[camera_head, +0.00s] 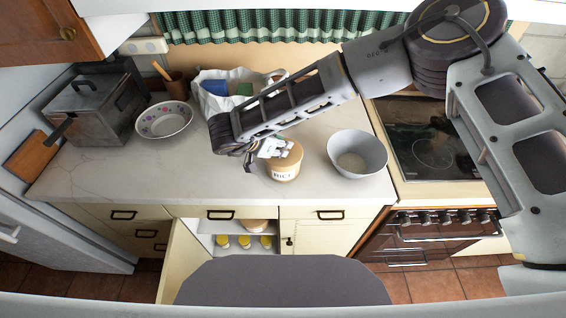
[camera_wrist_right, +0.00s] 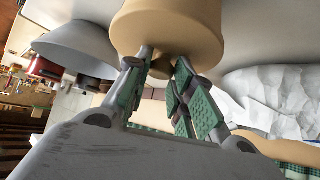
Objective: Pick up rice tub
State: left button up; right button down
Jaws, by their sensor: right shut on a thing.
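The rice tub (camera_head: 284,172) is a small tan round tub with a "RICE" label, at the front middle of the counter. I cannot tell whether its base touches the counter. My right gripper (camera_head: 272,148) comes down on it from above and behind its top. In the right wrist view the tub (camera_wrist_right: 178,24) fills the top middle, and the green-padded fingers of the right gripper (camera_wrist_right: 162,66) are closed about the knob on its lid. My left gripper is not in view.
A grey bowl (camera_head: 357,154) stands close right of the tub. A patterned bowl (camera_head: 164,120), a metal box pot (camera_head: 95,108) and a white bag (camera_head: 222,88) are farther left and back. A stove (camera_head: 425,140) is at right. A lower cupboard door (camera_head: 182,262) hangs open.

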jog(key=shift+r, duration=0.1)
dwell(0.5)
notch_tip(320, 180, up, 10)
jog(key=b, duration=0.1)
jog(key=shift+b, duration=0.35)
dwell(0.9)
